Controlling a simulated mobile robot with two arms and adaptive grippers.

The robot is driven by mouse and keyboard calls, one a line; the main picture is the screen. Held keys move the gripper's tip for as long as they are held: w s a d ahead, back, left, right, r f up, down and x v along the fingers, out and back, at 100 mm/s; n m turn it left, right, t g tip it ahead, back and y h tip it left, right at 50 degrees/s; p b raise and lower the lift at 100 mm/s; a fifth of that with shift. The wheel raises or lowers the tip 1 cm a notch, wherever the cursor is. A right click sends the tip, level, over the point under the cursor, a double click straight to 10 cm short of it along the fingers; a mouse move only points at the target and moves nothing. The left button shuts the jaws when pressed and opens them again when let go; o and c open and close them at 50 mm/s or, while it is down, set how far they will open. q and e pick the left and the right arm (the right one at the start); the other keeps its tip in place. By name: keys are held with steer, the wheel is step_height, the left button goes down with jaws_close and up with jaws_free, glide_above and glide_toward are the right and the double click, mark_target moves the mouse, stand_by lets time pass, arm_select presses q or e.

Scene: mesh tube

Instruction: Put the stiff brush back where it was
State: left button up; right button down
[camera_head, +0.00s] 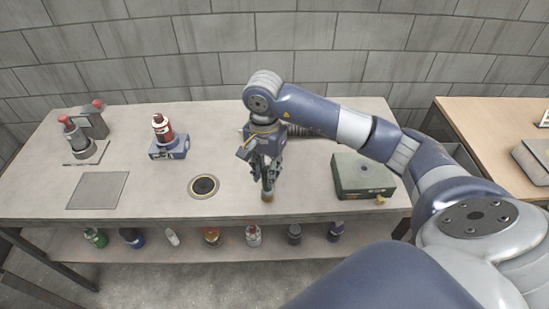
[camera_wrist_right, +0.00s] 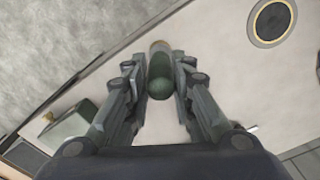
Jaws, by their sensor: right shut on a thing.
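My right gripper (camera_head: 268,178) is shut on the stiff brush and holds it over the front part of the grey table (camera_head: 140,203). Only the brush's pale tan lower end (camera_head: 267,196) shows below the fingers in the head view. In the right wrist view the brush (camera_wrist_right: 160,78) stands between the two fingers (camera_wrist_right: 160,85), with a dark green rounded handle and a tan end beyond it. Whether that end touches the tabletop is hard to tell. A round dark recess with a brass ring (camera_head: 204,187) lies left of the gripper. My left gripper is out of view.
A green box (camera_head: 363,177) stands at right. A grey square plate (camera_head: 98,190) and a red-topped device (camera_head: 94,122) are at left. Several bottles stand on the shelf below. A dark ribbed thing lies partly behind my arm.

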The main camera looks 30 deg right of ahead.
steer(key=w+d+f+p, duration=0.3)
steer(key=w+d+f, duration=0.1)
steer(key=d, duration=0.1)
steer(key=shift+w+d, duration=0.25)
steer(key=shift+w, duration=0.15)
steer(key=shift+f, duration=0.15)
steer(key=shift+f, duration=0.15)
steer(key=c, duration=1.4)
jaws_free()
steer(key=shift+o, duration=0.2)
